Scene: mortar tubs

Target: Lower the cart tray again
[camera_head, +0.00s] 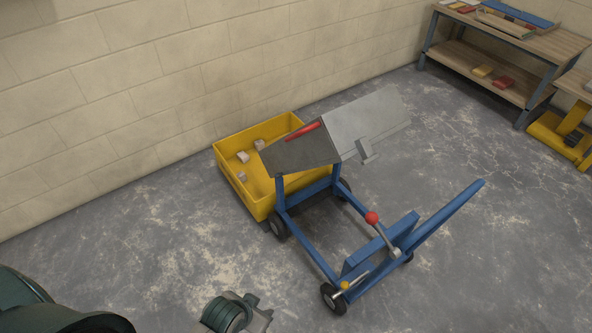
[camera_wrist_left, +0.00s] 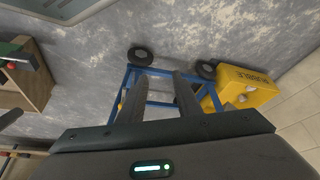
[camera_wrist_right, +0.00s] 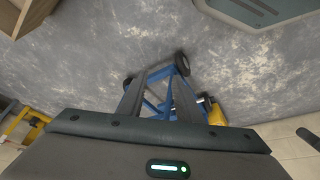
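The cart (camera_head: 325,255) has a blue frame on dark wheels. Its grey tray (camera_head: 365,118) is tipped up steeply, its dark end over the yellow tub (camera_head: 262,208). A lever with a red knob (camera_head: 372,218) stands near the handle end; a yellow knob (camera_head: 345,286) is low by the front wheel. My left gripper (camera_head: 258,308) is at the bottom edge, left of the cart and apart from it. Its fingers are spread and empty in the left wrist view (camera_wrist_left: 158,90). My right gripper (camera_wrist_right: 158,92) is open and empty, facing the cart.
The tub holds several pale rubble pieces and stands near the block wall (camera_head: 150,90). A wooden workbench (camera_head: 500,75) with coloured items stands at the back right. A yellow stand (camera_head: 560,135) is at the right edge. The concrete floor (camera_head: 130,250) left of the cart is clear.

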